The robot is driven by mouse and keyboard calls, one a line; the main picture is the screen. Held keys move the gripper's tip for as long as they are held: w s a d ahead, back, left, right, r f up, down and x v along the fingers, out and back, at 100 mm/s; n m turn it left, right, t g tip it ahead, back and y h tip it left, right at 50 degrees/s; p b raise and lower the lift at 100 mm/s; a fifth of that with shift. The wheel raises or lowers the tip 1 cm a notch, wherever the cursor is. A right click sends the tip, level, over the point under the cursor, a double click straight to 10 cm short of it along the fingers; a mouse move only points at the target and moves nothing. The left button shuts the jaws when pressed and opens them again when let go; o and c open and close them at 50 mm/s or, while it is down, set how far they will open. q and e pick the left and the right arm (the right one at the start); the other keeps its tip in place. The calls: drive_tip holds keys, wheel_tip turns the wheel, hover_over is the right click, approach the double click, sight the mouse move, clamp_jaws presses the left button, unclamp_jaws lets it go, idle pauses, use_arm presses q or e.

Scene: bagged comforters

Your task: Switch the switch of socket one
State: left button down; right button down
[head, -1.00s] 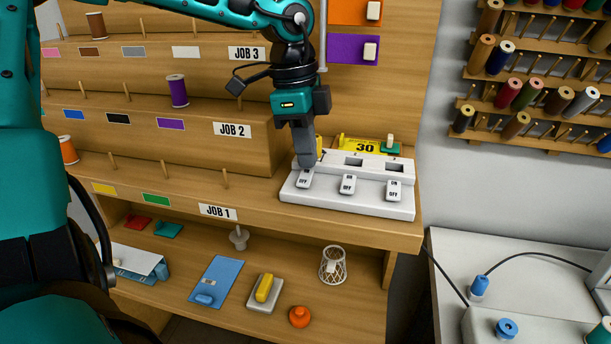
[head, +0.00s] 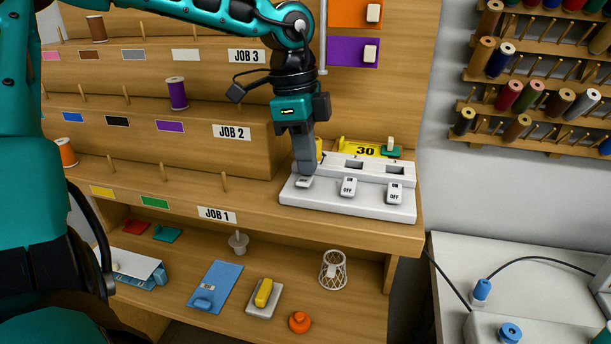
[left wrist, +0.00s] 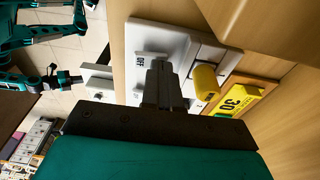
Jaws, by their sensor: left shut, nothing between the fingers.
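A white power strip (head: 345,206) lies on the wooden shelf, with a row of sockets behind three rocker switches. My left gripper (head: 304,173) is shut and empty, pointing down with its tips at the leftmost switch (head: 303,182). The tips seem to touch it and hide its upper part. The middle switch (head: 348,187) and right switch (head: 394,192) are uncovered and show OFF labels. In the left wrist view, the left gripper (left wrist: 160,72) is over the strip (left wrist: 165,38), near a switch marked OFF (left wrist: 139,62). A teal arm, likely my right, shows at that view's left edge; its jaws are too small to judge.
A yellow sign marked 30 (head: 362,148) and a green-based peg (head: 390,149) stand just behind the strip. A yellow cylinder (left wrist: 205,78) is close beside the left gripper. Stepped shelves rise at left. A lower shelf holds a mesh basket (head: 333,270) and other small things.

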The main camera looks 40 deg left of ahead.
use_arm(q)
wheel_tip(320, 180, up, 7)
drive_tip(key=p, duration=0.3)
drive_tip(key=shift+f, duration=0.2)
idle(0.6)
